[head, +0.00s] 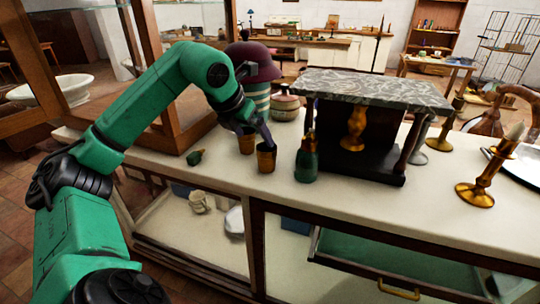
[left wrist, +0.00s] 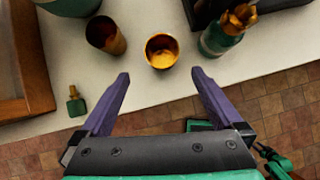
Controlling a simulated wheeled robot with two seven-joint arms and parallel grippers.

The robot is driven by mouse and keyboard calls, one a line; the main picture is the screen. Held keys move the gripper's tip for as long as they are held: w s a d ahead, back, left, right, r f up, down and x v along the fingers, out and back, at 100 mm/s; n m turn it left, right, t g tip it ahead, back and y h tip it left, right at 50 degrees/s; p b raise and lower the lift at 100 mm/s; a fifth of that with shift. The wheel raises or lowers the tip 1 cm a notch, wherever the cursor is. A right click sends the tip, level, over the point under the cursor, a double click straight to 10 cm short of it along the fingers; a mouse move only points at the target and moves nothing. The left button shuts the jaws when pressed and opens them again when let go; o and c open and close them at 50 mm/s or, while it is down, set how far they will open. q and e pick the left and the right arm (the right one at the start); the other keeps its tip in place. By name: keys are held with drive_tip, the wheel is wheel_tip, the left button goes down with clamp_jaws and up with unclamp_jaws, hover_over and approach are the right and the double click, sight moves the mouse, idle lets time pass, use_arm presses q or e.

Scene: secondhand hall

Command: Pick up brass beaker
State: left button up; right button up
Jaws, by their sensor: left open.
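Two small brass-coloured beakers stand upright on the pale counter top (head: 232,176). The nearer beaker (head: 266,160) also shows in the left wrist view (left wrist: 161,51), with its bright gold inside facing the camera. The other beaker (head: 246,144) is just behind and left of it; in the left wrist view (left wrist: 105,36) it looks browner. My left gripper (head: 256,138) is open and points down over the beakers. In the left wrist view its purple fingers (left wrist: 160,82) are empty, with the nearer beaker just beyond the gap between the tips.
A green bottle with a brass top (head: 307,162) stands close right of the nearer beaker. A marble-topped black stand (head: 375,90), a hat (head: 252,62) on a striped base and brass candlestick (head: 480,190) crowd the counter.

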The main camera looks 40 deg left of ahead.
sight(267, 155)
use_arm(q)
drive_tip(key=x, duration=0.3)
drive_tip(key=p+x, duration=0.1)
drive_tip(key=x, duration=0.7)
drive_tip(key=shift+s+d+f+p, duration=0.1)
drive_tip(key=shift+d+f+p, duration=0.05)
drive_tip(key=shift+d+p, duration=0.15)
drive_tip(key=shift+a+f, duration=0.1)
drive_tip(key=shift+f, duration=0.15)
drive_tip(key=shift+r, duration=0.1)
drive_tip(key=c, duration=1.5)
